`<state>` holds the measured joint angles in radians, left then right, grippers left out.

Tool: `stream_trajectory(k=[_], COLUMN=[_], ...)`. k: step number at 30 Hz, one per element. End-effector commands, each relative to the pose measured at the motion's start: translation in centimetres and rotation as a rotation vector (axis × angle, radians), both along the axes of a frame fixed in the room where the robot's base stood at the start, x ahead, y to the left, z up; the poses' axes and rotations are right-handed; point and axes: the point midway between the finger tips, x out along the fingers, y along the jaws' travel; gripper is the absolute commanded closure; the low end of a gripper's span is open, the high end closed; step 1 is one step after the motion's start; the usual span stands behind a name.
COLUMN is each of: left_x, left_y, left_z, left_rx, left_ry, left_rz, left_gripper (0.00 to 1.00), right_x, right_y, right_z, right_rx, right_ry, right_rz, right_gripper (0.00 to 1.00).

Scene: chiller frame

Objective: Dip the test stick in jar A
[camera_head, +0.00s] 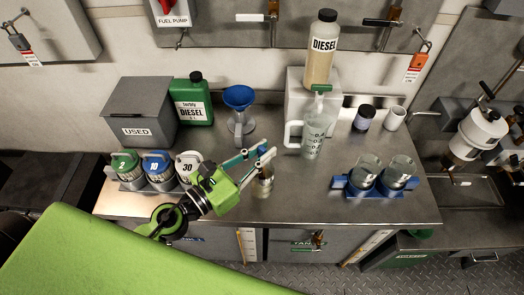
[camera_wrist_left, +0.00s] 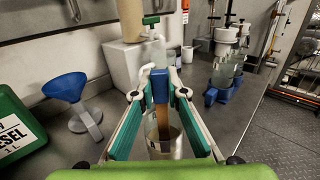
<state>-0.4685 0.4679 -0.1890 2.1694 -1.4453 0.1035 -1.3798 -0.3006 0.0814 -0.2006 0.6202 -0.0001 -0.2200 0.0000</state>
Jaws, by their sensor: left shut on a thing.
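My left gripper (camera_head: 262,155) is shut on the test stick, which has a blue grip (camera_head: 262,158) and hangs about upright. In the left wrist view the fingertips (camera_wrist_left: 160,88) pinch its blue block (camera_wrist_left: 160,84), and a brown strip (camera_wrist_left: 163,122) runs down from it. A small glass jar (camera_head: 263,187) with amber content stands on the bench directly below. It also shows in the left wrist view (camera_wrist_left: 176,148). The strip's lower end appears inside this jar; how deep is unclear. The right gripper is out of view.
A measuring jug (camera_head: 312,140) stands behind the jar. A blue rack (camera_head: 375,190) with two glass jars stands right, a blue funnel (camera_head: 240,97) and green diesel can (camera_head: 192,100) back left. Several numbered containers (camera_head: 158,170) stand left. Bench between jar and rack is clear.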

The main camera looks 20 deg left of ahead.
Motion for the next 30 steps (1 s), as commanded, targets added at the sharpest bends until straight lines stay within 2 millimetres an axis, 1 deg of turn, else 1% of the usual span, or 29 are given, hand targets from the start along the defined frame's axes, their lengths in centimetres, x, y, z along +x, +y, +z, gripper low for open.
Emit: stream_trajectory(k=[1, 30], left_x=[0.0, 0.0], left_y=[0.0, 0.0], left_z=[0.9, 8.7], left_rx=[0.0, 0.0], left_ry=[0.0, -0.001], left_rz=[0.0, 0.0], left_gripper=[0.99, 0.99], right_x=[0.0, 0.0], right_y=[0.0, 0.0], right_z=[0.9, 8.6], right_rx=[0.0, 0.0], right_ry=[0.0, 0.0], right_rz=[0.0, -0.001], right_gripper=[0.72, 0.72])
